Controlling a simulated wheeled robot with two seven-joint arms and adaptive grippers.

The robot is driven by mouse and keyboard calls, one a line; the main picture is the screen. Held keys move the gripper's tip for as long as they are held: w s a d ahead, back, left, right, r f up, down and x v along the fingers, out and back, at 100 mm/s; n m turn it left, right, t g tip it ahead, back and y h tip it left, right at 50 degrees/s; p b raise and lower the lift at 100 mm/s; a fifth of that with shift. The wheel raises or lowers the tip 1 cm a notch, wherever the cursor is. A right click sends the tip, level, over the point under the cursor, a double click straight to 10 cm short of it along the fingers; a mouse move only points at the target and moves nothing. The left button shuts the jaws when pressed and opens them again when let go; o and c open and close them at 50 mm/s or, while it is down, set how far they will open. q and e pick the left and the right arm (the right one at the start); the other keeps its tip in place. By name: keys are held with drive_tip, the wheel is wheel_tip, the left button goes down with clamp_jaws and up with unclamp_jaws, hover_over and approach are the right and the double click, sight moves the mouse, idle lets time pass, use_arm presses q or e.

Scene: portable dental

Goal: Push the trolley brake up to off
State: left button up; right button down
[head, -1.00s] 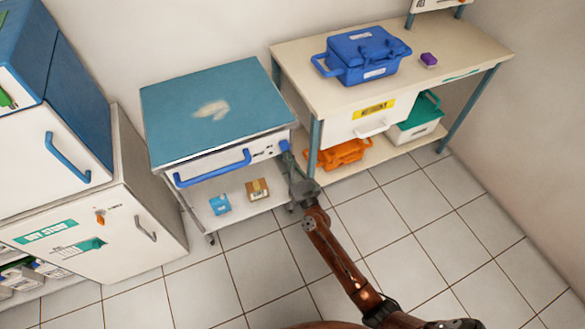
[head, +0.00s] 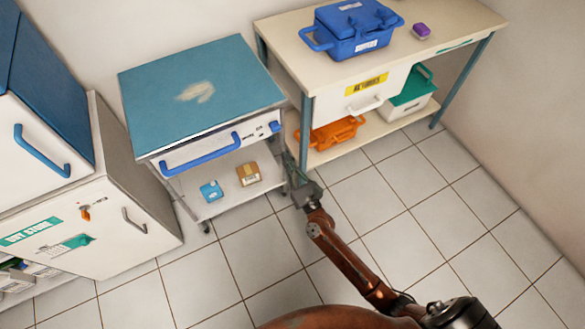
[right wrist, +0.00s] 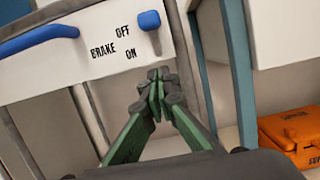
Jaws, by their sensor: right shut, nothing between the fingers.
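The trolley (head: 200,90) has a blue-green top and a white front panel with a blue handle (head: 200,152). The brake lever's blue knob (head: 275,127) is at the panel's right end; it also shows in the right wrist view (right wrist: 149,20), level with the printed OFF and above ON, with a grey stem below it. My right gripper (head: 289,160) is in front of the trolley's right end, below the knob. In the right wrist view its green fingers (right wrist: 158,78) are shut and empty, with a visible gap below the knob. My left gripper is not in view.
A blue box (head: 215,190) and a brown carton (head: 247,174) stand on the trolley's lower shelf. A workbench (head: 440,60) stands close on the right, with an orange case (head: 335,133) on its shelf. A white cabinet (head: 90,200) is at left. The tiled floor in front is clear.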

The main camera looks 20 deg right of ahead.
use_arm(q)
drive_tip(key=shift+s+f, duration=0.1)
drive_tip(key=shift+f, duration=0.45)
use_arm(e)
drive_tip(key=v, duration=0.4)
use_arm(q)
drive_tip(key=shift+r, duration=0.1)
use_arm(e)
drive_tip(key=shift+w, duration=0.1)
